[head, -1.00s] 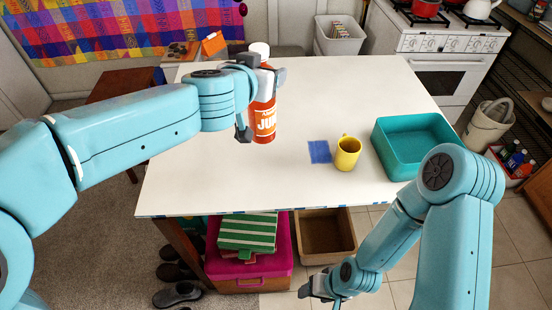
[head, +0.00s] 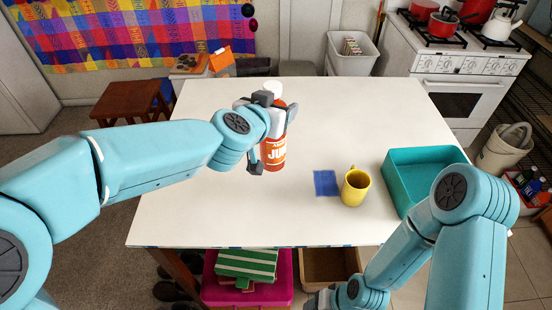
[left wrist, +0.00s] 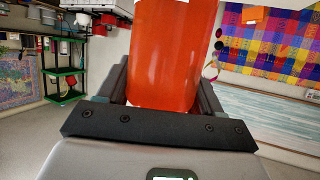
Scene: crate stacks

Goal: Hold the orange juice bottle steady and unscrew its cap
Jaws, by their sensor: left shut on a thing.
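The orange juice bottle (head: 274,150) is upright at the left-middle of the white table, with its label toward me. Its white cap (head: 273,88) is on top. My left gripper (head: 270,122) is shut around the upper part of the bottle, one finger on each side. In the left wrist view the orange bottle (left wrist: 172,55) fills the space between the dark fingers; its cap is out of that view. My right gripper (head: 320,300) is low at the bottom edge of the head view, away from the bottle and mostly cut off; its jaws cannot be made out.
A blue cloth square (head: 326,183) and a yellow mug (head: 355,190) stand right of the bottle. A teal tray (head: 412,157) is at the table's right side. A pink box (head: 245,290) and a brown crate (head: 330,264) are below the front edge. The table's back right is clear.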

